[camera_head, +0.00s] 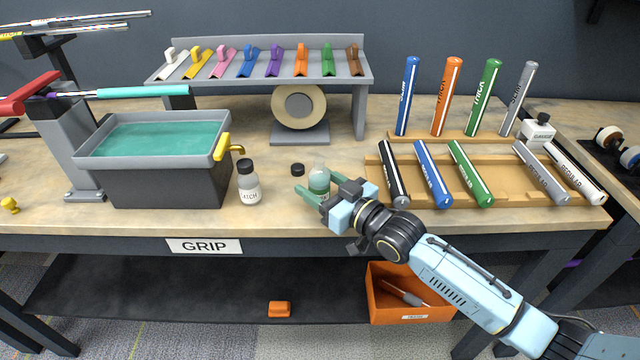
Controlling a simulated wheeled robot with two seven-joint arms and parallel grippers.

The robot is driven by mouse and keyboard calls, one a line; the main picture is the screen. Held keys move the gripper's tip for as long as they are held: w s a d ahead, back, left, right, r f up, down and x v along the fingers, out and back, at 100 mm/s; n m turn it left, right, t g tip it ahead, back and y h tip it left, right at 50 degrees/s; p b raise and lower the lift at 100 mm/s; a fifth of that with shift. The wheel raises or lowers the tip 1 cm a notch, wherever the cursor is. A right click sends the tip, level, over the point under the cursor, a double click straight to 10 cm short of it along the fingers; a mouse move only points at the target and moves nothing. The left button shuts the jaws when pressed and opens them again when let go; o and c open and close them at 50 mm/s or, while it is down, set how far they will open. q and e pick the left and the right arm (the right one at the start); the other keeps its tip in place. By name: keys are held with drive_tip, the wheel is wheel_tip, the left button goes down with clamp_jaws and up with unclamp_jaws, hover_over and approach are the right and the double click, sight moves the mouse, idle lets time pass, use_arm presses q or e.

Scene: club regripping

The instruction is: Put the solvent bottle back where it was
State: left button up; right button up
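A small clear bottle of green liquid (319,180), which looks like the solvent bottle, stands upright and uncapped near the middle of the bench. My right gripper (311,191) reaches in from the right with its green fingers at the bottle. One finger passes in front of its lower part and hides the base. I cannot tell whether the fingers press on it or whether it touches the bench. A black cap (298,169) lies on the bench just left of the bottle. My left gripper is not in view.
A white bottle labelled CATCH (248,184) stands left of the cap. Further left is a grey tray of teal liquid (221,148) with a yellow tap (222,147). A tape roll (299,106) stands behind. A wooden rack with several grips (510,200) lies to the right.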

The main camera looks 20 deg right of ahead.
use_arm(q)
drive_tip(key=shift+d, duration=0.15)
use_arm(e)
drive_tip(key=shift+r, duration=0.25)
drive_tip(key=shift+s+d, duration=0.15)
drive_tip(key=shift+s, duration=0.15)
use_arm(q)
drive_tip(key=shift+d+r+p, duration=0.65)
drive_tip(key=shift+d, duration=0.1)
use_arm(e)
drive_tip(key=v, duration=1.1)
